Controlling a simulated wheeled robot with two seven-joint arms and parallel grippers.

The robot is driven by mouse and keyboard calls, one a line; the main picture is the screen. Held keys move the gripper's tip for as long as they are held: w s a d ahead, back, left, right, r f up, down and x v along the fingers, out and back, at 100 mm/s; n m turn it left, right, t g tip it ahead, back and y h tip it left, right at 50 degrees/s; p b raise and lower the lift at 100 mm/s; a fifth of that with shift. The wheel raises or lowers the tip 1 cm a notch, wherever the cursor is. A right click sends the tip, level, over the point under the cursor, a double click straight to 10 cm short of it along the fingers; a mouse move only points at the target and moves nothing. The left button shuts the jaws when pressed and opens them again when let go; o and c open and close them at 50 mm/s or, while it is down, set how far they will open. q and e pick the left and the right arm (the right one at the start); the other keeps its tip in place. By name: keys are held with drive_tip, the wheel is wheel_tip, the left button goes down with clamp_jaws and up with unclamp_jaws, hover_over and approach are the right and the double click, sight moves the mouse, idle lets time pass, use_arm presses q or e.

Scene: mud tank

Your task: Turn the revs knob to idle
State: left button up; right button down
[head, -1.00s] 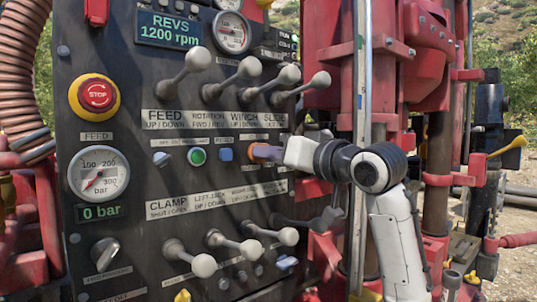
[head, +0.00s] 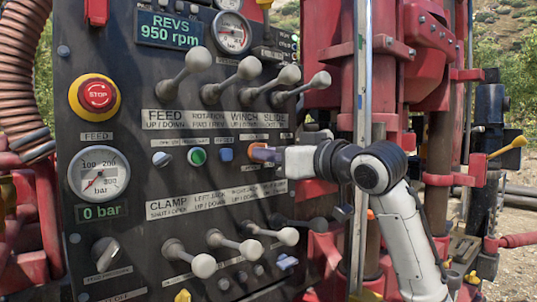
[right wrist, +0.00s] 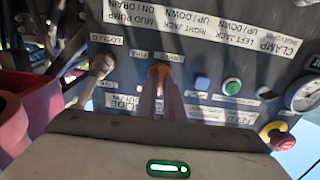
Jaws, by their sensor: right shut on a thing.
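The revs knob shows as a small orange part (head: 256,146) at the right of the panel's middle row, mostly hidden by my fingers. My right gripper (head: 264,154) is shut on it, coming in from the right. In the right wrist view, the fingers (right wrist: 161,92) close around the orange knob (right wrist: 160,70) below an upside-down label. The revs display (head: 169,31) at the top of the panel reads 950 rpm. My left gripper is not in view.
Several grey-knobbed levers (head: 199,60) stick out above my gripper, and another row of levers (head: 249,248) sticks out below. A blue button (head: 226,154), a green button (head: 197,156) and a red stop button (head: 96,95) lie to the left. Red rig parts stand at right.

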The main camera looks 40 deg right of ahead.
drive_tip(key=c, duration=1.9)
unclamp_jaws()
drive_tip(key=shift+o, duration=0.2)
drive_tip(key=shift+s, duration=0.1)
drive_tip(key=s+b, duration=0.2)
drive_tip(key=s, duration=0.8)
drive_tip(key=shift+d+b, duration=0.35)
drive_tip(key=shift+d, duration=0.05)
